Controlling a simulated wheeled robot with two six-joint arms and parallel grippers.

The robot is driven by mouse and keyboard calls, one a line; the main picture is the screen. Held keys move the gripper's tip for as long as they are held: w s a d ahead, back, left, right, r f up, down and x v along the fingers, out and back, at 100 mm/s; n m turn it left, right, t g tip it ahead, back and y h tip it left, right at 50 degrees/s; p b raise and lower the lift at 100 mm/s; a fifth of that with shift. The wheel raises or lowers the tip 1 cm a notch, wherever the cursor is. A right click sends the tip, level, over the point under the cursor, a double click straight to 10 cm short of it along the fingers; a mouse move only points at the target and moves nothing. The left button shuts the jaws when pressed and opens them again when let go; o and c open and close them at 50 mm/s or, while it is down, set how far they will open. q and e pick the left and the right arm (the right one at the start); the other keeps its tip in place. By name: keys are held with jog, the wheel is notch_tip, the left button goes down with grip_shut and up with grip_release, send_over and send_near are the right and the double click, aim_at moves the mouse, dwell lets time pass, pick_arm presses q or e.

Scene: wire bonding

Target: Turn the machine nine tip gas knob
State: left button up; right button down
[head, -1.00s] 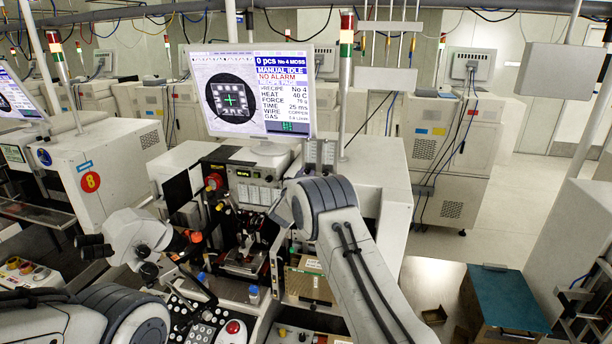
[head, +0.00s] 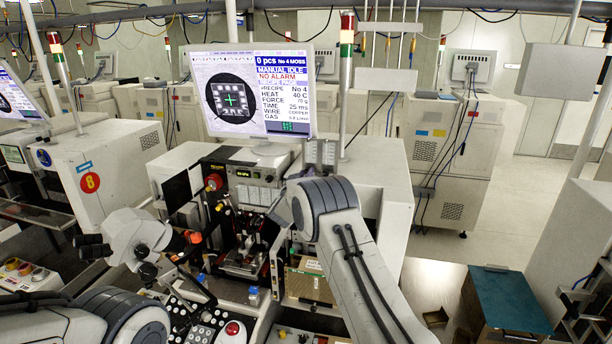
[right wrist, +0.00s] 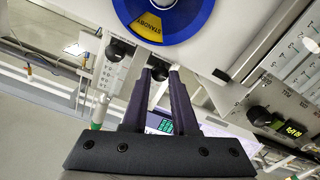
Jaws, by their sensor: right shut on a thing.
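The machine (head: 375,172) with the large monitor (head: 262,92) stands in the middle of the head view. A pair of flow meters (head: 320,153) stands upright below the monitor's right corner. In the right wrist view, my right gripper (right wrist: 160,72) has its fingertips close together around a small black knob (right wrist: 159,73), mostly hidden between them. A second black knob (right wrist: 120,50) shows just left of the fingers, on a scaled meter. In the head view my right forearm and wrist hide the fingers. Which knob is tip gas cannot be read. My left gripper is not in view.
Another black knob (right wrist: 258,115) and scales are at the right. In the head view, a microscope (head: 138,240) and a red button (head: 234,329) are near the machine's front.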

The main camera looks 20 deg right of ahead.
dwell(0.3)
jog(key=c, duration=0.7)
grip_release()
jog(key=shift+s+a, duration=0.1)
jog(key=b+v, duration=0.5)
jog(key=v, duration=0.5)
jog(key=shift+s+a+b, duration=0.1)
jog(key=shift+b, duration=0.2)
